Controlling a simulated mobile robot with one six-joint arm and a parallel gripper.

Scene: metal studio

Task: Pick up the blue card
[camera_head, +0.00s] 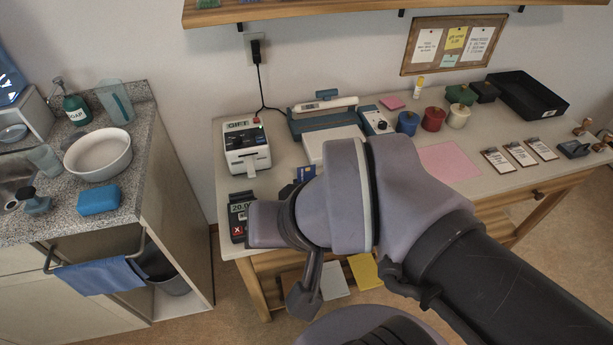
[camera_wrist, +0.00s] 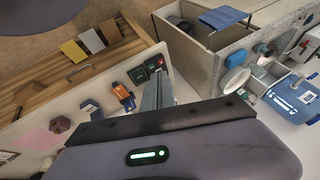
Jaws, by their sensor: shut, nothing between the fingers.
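The blue card (camera_head: 305,172) shows as a small blue patch on the worktable, just left of the white box and partly covered by my arm in the head view. I cannot make it out surely in the wrist view. My gripper (camera_wrist: 160,82) shows in the wrist view as narrow grey fingers, shut and empty, over the table edge area near the card terminal. In the head view its fingertips are hidden by my arm. The dark card terminal (camera_head: 239,212) stands near the table's front left corner, left of the card.
A white gift printer (camera_head: 246,150) stands behind the terminal. A white box (camera_head: 325,147) is behind the card. Blue, red and cream pots (camera_head: 432,119), a pink sheet (camera_head: 446,162) and a black tray (camera_head: 530,97) lie to the right. A sink counter (camera_head: 150,140) stands left, across a gap.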

